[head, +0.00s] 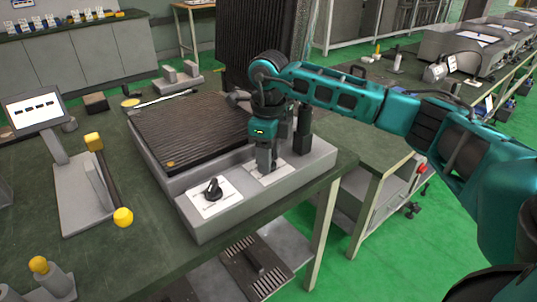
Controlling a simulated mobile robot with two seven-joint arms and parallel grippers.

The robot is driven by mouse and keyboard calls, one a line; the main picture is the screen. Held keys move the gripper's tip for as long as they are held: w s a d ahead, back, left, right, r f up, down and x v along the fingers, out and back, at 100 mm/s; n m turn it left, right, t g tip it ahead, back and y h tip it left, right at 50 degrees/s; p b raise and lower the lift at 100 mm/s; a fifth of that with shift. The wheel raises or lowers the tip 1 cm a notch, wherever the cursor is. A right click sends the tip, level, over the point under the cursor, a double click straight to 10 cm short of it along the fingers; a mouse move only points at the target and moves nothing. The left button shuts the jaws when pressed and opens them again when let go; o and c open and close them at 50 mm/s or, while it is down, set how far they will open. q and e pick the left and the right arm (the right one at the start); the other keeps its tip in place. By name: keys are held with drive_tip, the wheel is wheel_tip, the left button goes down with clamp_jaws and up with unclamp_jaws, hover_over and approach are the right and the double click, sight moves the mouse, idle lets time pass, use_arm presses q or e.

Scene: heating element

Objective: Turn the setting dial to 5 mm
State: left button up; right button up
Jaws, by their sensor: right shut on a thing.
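A grey machine (222,214) with a dark ribbed bed (190,135) stands on the green table. On its front ledge are two white plates. The left plate (226,202) carries a black dial knob (212,189). My right gripper (267,165) points down over the right plate (277,174), shut on a dial there. The fingers and arm hide that dial, and I cannot read its setting. My left gripper is not in view.
A lever with yellow ends (108,178) and a small display (31,109) stand to the left. A yellow-topped post (39,265) is at the lower left. A tall dark ribbed panel (262,45) rises behind the machine. Bare table lies in front of the lever.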

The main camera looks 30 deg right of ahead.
drive_tip(key=o, duration=1.1)
drive_tip(key=shift+c, duration=0.2)
wheel_tip(320, 180, up, 13)
drive_tip(key=p, duration=0.1)
